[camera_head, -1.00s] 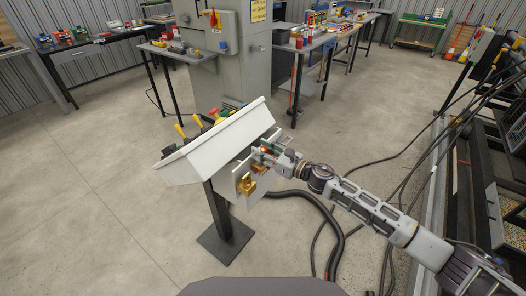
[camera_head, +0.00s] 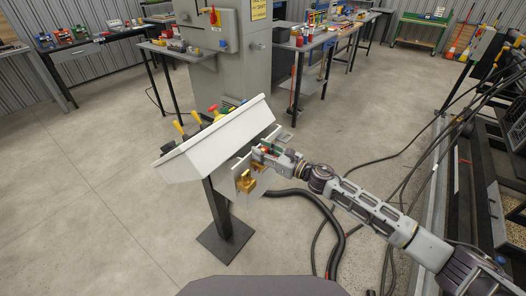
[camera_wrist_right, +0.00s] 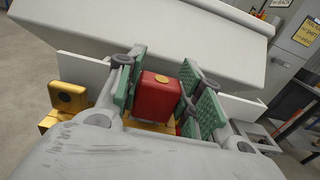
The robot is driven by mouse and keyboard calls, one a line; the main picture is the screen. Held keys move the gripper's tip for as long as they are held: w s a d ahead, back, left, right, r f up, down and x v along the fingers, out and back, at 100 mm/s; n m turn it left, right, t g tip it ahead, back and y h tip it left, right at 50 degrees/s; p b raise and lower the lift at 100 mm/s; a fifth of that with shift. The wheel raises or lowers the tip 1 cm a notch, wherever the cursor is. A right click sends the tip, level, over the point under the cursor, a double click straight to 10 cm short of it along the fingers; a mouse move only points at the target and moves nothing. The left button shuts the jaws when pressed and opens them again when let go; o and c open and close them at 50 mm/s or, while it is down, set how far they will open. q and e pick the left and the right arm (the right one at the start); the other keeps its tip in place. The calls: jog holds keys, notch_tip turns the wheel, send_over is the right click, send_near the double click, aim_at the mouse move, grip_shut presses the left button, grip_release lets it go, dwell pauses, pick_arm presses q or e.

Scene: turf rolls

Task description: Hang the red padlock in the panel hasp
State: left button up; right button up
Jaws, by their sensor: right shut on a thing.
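My right gripper (camera_head: 262,154) is at the near right side of the white control panel (camera_head: 215,143), in front of its lower plate. In the right wrist view, the red padlock (camera_wrist_right: 158,97) sits between the green finger pads of my right gripper (camera_wrist_right: 165,90), with a brass round spot on its top. The padlock's shackle is hidden, and the hasp cannot be made out behind the gripper. A brass fitting (camera_head: 246,181) is on the lower plate, left of the gripper; a brass block (camera_wrist_right: 66,98) shows at the left in the wrist view. My left gripper is not in view.
The panel stands on a dark post with a square base plate (camera_head: 225,238). Yellow and red controls (camera_head: 212,109) top its far side. Dark hoses (camera_head: 335,215) lie on the floor to the right. A grey machine (camera_head: 228,50) and workbenches stand behind; the floor at left is clear.

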jog(key=shift+f, duration=0.3)
jog(key=o, duration=1.1)
jog(key=shift+o, duration=0.2)
jog(key=shift+d, duration=0.1)
jog(key=v, duration=0.7)
jog(key=shift+s+d, duration=0.25)
jog(key=shift+d, duration=0.05)
jog(key=shift+r, duration=0.1)
dwell(0.5)
